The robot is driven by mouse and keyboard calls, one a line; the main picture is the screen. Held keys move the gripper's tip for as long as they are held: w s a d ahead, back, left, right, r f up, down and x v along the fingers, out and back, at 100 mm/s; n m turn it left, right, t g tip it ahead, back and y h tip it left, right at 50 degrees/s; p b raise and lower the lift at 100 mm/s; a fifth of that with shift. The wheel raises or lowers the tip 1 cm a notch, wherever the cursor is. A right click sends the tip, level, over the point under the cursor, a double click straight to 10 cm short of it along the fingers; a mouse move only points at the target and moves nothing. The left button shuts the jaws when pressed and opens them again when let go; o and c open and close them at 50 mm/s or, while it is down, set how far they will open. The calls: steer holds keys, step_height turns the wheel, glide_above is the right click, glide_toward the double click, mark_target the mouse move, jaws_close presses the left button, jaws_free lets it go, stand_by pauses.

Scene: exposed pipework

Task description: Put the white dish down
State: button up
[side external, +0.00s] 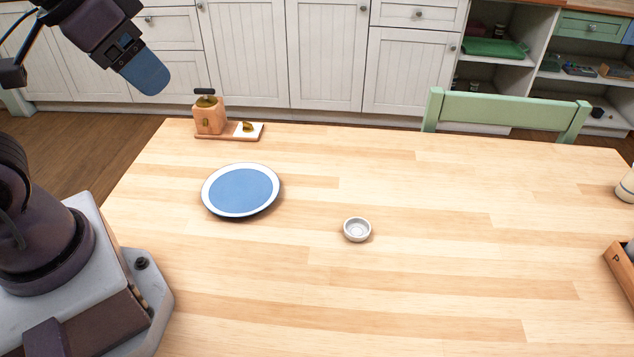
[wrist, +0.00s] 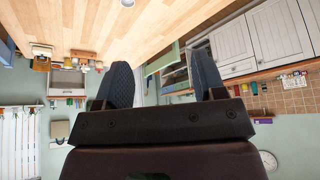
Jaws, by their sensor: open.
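A small white dish (side external: 357,229) stands upright on the wooden table (side external: 430,290), right of a blue plate. A pale round edge at the top of the wrist view (wrist: 194,4) may be the same dish, but too little shows to be sure. My gripper (side external: 148,74) is high at the upper left of the side view, well away from the dish and apart from the table. In the wrist view its two dark blue fingers (wrist: 163,82) are spread, with nothing between them.
A blue plate with a white rim (side external: 240,190) lies on the table's left. A wooden holder on a board (side external: 210,116) stands at the back left edge. A green chair (side external: 510,110) is behind the table. A wooden box (side external: 622,265) is at the right edge. The middle right is clear.

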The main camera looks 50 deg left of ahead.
steer(key=n+g, duration=0.5)
steer(key=n, duration=1)
glide_above(356, 230)
steer(key=f, duration=2.8)
steer(key=shift+s+a+f, duration=0.15)
steer(key=shift+s+f, duration=0.15)
steer(key=shift+s, duration=0.1)
steer(key=shift+w+f, duration=0.2)
steer(key=shift+f, duration=1.4)
steer(key=shift+w+f, duration=0.15)
steer(key=shift+f, duration=1.4)
